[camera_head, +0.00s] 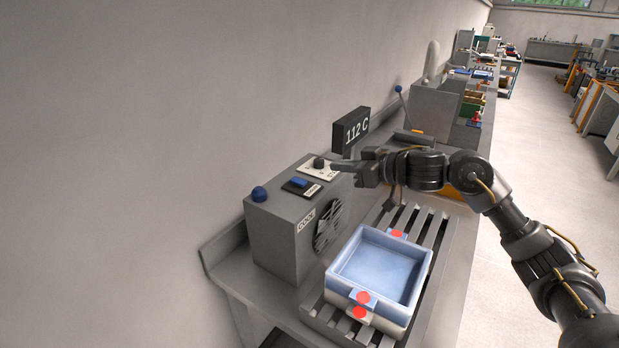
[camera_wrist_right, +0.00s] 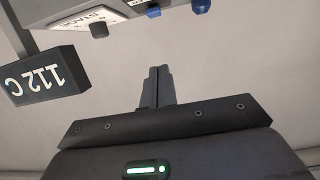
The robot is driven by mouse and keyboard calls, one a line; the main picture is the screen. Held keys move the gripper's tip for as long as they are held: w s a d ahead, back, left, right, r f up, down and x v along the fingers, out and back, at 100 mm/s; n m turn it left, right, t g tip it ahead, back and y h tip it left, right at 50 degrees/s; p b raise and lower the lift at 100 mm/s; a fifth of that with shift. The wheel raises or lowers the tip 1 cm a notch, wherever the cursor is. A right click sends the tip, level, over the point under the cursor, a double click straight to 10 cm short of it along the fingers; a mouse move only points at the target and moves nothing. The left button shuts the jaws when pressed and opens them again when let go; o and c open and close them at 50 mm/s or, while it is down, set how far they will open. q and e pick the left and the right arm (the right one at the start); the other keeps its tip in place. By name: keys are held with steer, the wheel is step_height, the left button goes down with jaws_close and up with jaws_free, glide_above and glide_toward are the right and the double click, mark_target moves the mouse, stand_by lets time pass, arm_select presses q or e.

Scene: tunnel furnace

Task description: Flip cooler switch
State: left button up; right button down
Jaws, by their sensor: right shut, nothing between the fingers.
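The cooler (camera_head: 275,240) is a grey box with a "COOL" label and a round fan grille (camera_head: 330,228) on its side. On its top a blue switch (camera_head: 299,182) sits on a black plate; its position is too small to tell. The switch also shows at the top of the right wrist view (camera_wrist_right: 153,12). My right gripper (camera_head: 340,168) is shut and empty, at the far right part of the cooler's top, beyond the switch and near a white plate with a dark knob (camera_head: 319,163). Its fingers also show in the right wrist view (camera_wrist_right: 159,72), apart from the switch. My left gripper is out of view.
A blue dome button (camera_head: 259,194) stands at the cooler's left end. A "112 C" display (camera_head: 351,132) rises behind my gripper. A blue tray (camera_head: 424,262) on a pale one sits on the slatted conveyor (camera_head: 429,226) in front. A wall (camera_head: 130,130) lies behind.

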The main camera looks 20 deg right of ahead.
steer(key=p, duration=0.3)
glide_above(309, 189)
step_height(309, 189, down, 2)
steer(key=shift+w+a+f, duration=0.1)
steer(key=shift+a, duration=0.05)
steer(key=f, duration=0.1)
steer(key=f+p, duration=0.1)
steer(key=f, duration=0.1)
steer(key=shift+d+f, duration=0.2)
steer(key=shift+f, duration=0.45)
